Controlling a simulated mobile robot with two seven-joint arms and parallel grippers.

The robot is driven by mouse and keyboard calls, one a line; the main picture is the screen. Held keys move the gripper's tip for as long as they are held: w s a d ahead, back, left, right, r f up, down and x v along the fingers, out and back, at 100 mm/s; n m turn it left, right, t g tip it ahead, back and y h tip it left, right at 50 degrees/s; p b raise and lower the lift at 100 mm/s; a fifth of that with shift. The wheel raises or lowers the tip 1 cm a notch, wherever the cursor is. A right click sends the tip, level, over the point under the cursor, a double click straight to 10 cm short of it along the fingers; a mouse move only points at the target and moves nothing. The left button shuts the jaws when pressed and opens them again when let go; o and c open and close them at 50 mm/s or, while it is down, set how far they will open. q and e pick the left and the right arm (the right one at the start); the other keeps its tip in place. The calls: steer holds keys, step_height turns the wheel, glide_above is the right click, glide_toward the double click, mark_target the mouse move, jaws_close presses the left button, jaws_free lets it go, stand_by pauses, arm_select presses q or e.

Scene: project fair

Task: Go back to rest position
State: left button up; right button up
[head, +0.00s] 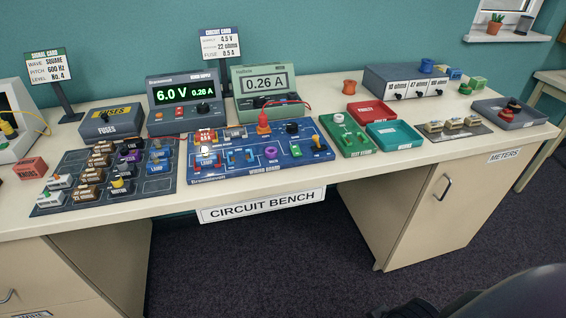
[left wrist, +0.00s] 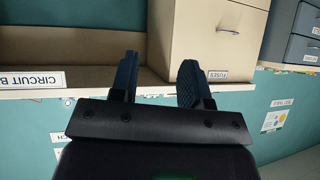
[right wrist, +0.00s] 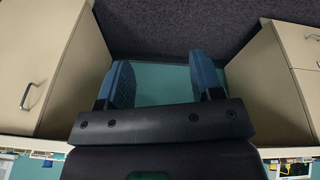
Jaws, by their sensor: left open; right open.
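My left gripper (left wrist: 160,85) shows in the left wrist view with its two fingers apart and nothing between them. The bench edge and a drawer cabinet (left wrist: 210,35) lie beyond it. My right gripper (right wrist: 158,85) shows in the right wrist view, also open and empty. Beyond it are the knee space under the bench and the dark carpet. Neither gripper shows in the head view. A dark rounded shape at the lower right of the head view may be part of my own body.
The circuit bench (head: 440,160) carries a blue wiring board (head: 215,172), a power supply (head: 183,103), a multimeter (head: 264,88), a parts mat (head: 153,187), a red tray (head: 372,114) and a teal tray (head: 396,135). A cabinet (head: 415,215) stands below at right. Carpet in front looks clear.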

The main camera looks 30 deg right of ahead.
steer(key=w+f+t+p, duration=0.1)
steer(key=w+f+t, duration=0.3)
steer(key=w+t, duration=0.4)
steer(key=shift+a+f+n+y, duration=0.25)
steer(key=shift+f+n+y, duration=0.15)
steer(key=shift+w, duration=0.1)
stand_by(1.9)
